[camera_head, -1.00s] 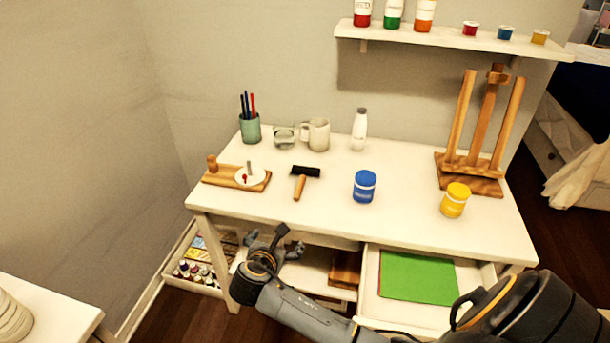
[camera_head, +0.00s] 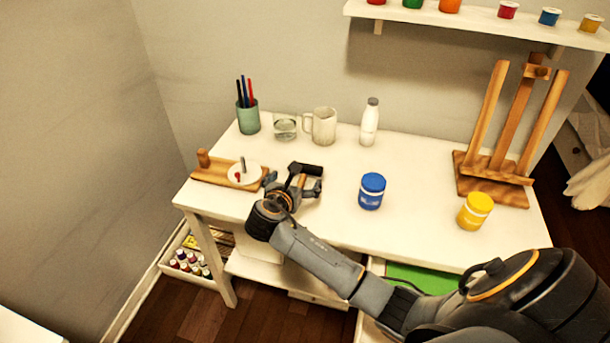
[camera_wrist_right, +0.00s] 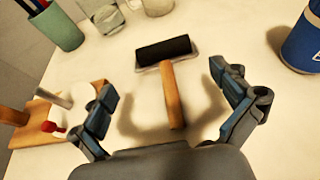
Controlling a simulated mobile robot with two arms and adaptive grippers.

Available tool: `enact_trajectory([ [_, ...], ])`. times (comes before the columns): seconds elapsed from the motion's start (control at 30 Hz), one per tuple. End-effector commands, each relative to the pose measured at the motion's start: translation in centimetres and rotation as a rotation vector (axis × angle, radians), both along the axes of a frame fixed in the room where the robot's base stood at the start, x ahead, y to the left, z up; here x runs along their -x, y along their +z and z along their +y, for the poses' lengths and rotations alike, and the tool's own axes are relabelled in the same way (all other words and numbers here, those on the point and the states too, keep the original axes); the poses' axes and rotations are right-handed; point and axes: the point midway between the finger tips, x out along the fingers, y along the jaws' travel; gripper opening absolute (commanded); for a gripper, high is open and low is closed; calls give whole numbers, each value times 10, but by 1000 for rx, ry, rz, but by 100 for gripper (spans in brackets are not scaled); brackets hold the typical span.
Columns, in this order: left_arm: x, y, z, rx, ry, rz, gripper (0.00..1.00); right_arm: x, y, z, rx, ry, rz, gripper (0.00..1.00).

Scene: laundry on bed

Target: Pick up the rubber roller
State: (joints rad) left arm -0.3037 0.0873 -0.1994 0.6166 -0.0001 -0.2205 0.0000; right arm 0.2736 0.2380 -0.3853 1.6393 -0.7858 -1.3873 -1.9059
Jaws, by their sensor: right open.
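The rubber roller (camera_wrist_right: 164,50) has a black cylinder and a wooden handle (camera_wrist_right: 173,95). It lies on the white desk (camera_head: 330,210), its handle pointing toward me. In the head view the roller (camera_head: 306,169) is partly hidden by my right gripper (camera_head: 296,184). In the right wrist view my right gripper (camera_wrist_right: 168,95) is open, with one finger on each side of the handle. Neither finger visibly touches it. My left gripper is not in view.
A wooden board with a white disc (camera_head: 218,172) is left of the roller. A blue jar (camera_head: 372,191) stands to its right. A mug (camera_head: 322,126), a glass (camera_head: 285,128) and a bottle (camera_head: 370,122) stand behind. A yellow jar (camera_head: 475,211) and an easel (camera_head: 495,190) are farther right.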

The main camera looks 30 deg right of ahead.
Motion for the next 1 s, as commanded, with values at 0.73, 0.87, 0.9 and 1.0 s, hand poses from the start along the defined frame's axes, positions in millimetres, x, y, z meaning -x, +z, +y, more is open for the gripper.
enact_trajectory([
  [0.73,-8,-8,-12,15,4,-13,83,-42,-26,-56,-1,1,0,100],
  [0.87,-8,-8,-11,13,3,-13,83,-41,-26,-55,-1,1,0,100],
  [0.9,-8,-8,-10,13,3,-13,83,-41,-26,-55,-1,1,0,98],
  [1.0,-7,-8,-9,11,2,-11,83,-41,-26,-55,-1,1,0,78],
])
